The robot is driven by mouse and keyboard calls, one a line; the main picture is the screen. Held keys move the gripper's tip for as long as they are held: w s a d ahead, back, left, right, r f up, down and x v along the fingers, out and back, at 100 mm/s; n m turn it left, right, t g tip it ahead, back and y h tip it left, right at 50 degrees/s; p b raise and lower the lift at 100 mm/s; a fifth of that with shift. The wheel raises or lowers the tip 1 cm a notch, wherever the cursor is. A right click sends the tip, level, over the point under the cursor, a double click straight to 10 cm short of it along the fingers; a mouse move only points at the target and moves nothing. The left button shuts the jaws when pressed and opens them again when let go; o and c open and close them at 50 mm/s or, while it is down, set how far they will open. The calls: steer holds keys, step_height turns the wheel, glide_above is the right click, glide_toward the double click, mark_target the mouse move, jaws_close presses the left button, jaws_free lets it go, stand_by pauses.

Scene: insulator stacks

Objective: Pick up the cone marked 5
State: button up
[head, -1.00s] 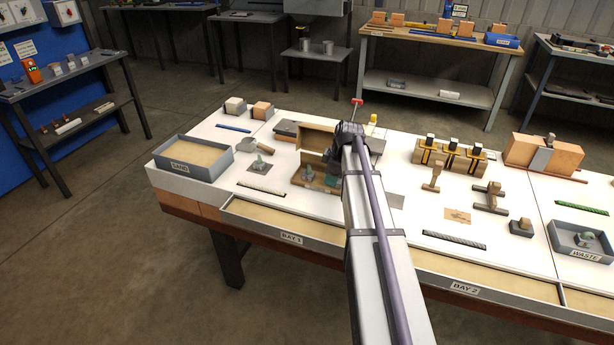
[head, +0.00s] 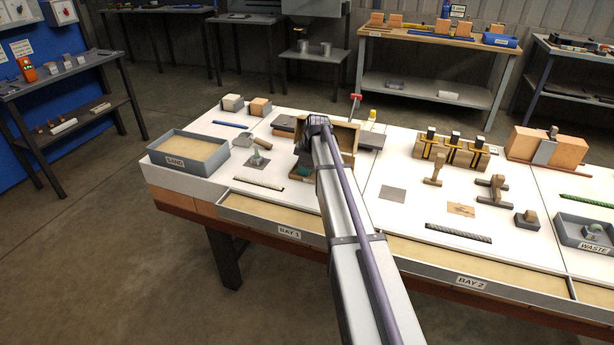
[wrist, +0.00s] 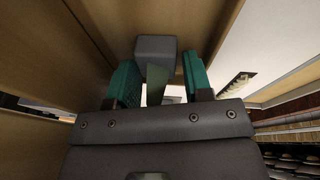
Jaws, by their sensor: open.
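My gripper (wrist: 160,82) shows in the wrist view as two teal fingers standing apart. Between and beyond them are a grey block (wrist: 156,48) and a narrow grey-green piece (wrist: 156,80); I cannot tell whether that piece is a cone, and no number shows. In the head view my arm reaches to the wooden box (head: 346,134) on the bench and hides much of its inside. A small grey-green cone-like piece (head: 258,158) stands on a dark square left of the box. No mark 5 is readable anywhere.
Wooden panels (wrist: 55,50) flank the gripper closely in the wrist view. A sand tray (head: 188,150) stands at the left. Clamps on blocks (head: 452,152), wooden tools (head: 434,170) and a waste tray (head: 585,236) lie to the right. A bare grey square (head: 392,195) lies right of my arm.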

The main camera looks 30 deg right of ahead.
steer(key=c, duration=0.6)
steer(key=shift+r, duration=0.1)
steer(key=shift+c, duration=0.2)
